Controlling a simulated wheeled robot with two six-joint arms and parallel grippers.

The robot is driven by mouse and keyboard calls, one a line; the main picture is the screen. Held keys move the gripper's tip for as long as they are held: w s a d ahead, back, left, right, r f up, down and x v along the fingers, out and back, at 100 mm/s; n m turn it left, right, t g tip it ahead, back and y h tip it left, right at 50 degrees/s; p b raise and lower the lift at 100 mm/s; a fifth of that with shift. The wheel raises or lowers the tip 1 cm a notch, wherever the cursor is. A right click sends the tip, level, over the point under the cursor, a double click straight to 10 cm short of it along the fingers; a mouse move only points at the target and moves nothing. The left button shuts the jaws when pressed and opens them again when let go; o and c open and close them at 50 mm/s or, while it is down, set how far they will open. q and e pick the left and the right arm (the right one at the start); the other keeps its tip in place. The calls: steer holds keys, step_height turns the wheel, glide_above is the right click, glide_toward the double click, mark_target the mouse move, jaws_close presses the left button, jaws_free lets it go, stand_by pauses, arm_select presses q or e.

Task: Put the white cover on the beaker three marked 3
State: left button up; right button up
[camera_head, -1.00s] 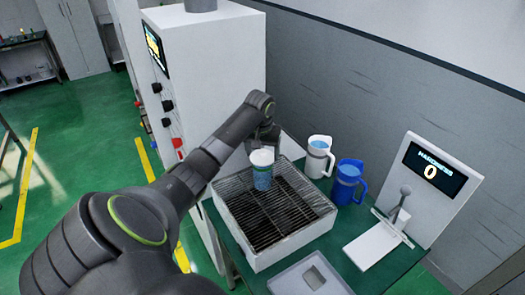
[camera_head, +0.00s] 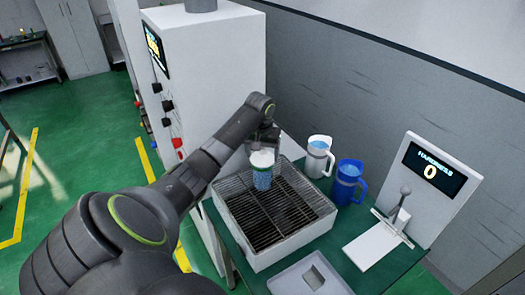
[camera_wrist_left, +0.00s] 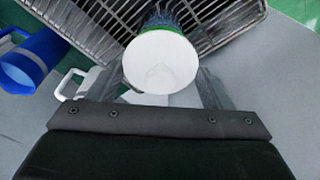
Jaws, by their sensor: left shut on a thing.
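The white cover (camera_head: 262,158) sits at the top of a blue beaker (camera_head: 262,179) at the back edge of the wire rack. In the left wrist view the round white cover (camera_wrist_left: 160,62) faces the camera, and a green-rimmed blue part of the beaker (camera_wrist_left: 161,19) shows beyond it. I cannot tell whether the cover is fully seated. No number 3 is readable. My left gripper (camera_head: 264,147) comes from above and is shut on the cover, with a finger on each side. My right gripper is out of view.
The rack (camera_head: 285,225) lies in a white-walled box on a green table. A white jug (camera_head: 318,158) and a blue jug (camera_head: 346,182) stand right of it. A hardness tester (camera_head: 432,188) is farther right, a grey tray (camera_head: 305,278) in front. A white cabinet (camera_head: 215,80) rises behind.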

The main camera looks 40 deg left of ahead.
arm_select(q)
steer(key=shift+f, duration=0.3)
steer(key=o, duration=1.1)
steer(key=shift+c, duration=0.2)
steer(key=shift+o, duration=0.2)
steer(key=shift+r, duration=0.1)
steer(key=shift+r, duration=3.45)
